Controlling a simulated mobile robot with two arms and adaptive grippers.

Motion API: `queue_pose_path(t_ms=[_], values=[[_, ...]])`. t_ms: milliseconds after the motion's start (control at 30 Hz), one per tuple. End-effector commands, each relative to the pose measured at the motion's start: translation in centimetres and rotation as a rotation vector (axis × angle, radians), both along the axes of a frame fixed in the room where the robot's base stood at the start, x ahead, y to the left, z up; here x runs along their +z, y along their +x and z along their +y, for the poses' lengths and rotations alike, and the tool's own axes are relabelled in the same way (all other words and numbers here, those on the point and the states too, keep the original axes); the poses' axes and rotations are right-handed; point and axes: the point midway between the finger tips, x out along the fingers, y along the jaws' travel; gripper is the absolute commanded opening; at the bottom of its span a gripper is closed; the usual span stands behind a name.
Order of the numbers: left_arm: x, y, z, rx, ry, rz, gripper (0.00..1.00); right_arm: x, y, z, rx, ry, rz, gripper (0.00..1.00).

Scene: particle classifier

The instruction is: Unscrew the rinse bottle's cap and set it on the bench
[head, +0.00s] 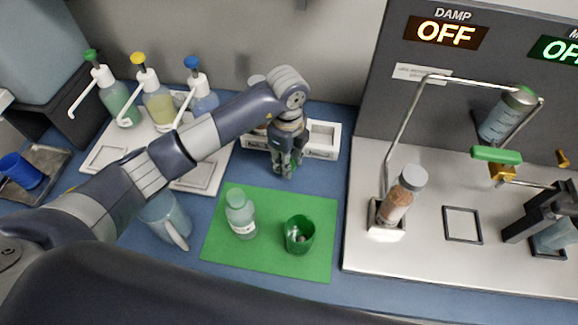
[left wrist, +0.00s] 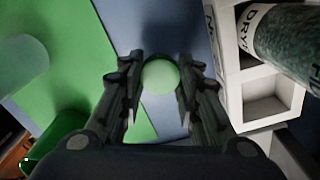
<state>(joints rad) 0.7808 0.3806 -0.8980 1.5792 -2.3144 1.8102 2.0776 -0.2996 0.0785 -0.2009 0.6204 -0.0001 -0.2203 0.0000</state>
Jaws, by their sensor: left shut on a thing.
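My left gripper (head: 286,172) is shut on a round pale green cap (left wrist: 160,77), which sits between the fingertips in the left wrist view. In the head view the gripper points down over the blue bench (head: 320,178), behind the green mat and in front of the white rack. I cannot tell whether the cap touches the bench. A pale translucent bottle (head: 241,218), seemingly the rinse bottle, stands upright on the mat with no green cap on its neck. It also shows in the left wrist view (left wrist: 22,62). My right gripper is not in view.
A green cup (head: 300,236) with small things in it stands on the green mat (head: 270,266). The white rack (head: 324,140) holds jars close to the gripper. A pale blue jug (head: 165,215), pump bottles and a grey machine (head: 440,170) stand around.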

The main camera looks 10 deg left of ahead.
Motion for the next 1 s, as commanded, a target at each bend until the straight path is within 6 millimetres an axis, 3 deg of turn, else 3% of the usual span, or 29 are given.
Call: queue_pose_path(t_ms=[233, 600, 633, 700, 1000], values=[[-3.2, -0.1, 0.0, -0.001, 0.001, 0.003, 0.02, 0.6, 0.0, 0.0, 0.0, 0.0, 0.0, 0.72], [-3.9, 0.0, 0.0, -0.002, 0.0, 0.001, 0.02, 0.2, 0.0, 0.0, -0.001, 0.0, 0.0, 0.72], [-3.8, 0.0, 0.0, -0.002, 0.0, 0.0, 0.33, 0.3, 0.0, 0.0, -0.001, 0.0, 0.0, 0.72], [-3.7, 0.0, 0.0, -0.002, 0.0, 0.0, 0.49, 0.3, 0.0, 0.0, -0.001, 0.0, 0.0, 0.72], [-3.7, 0.0, 0.0, -0.002, 0.0, 0.0, 0.51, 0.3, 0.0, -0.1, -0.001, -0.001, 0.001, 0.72]])
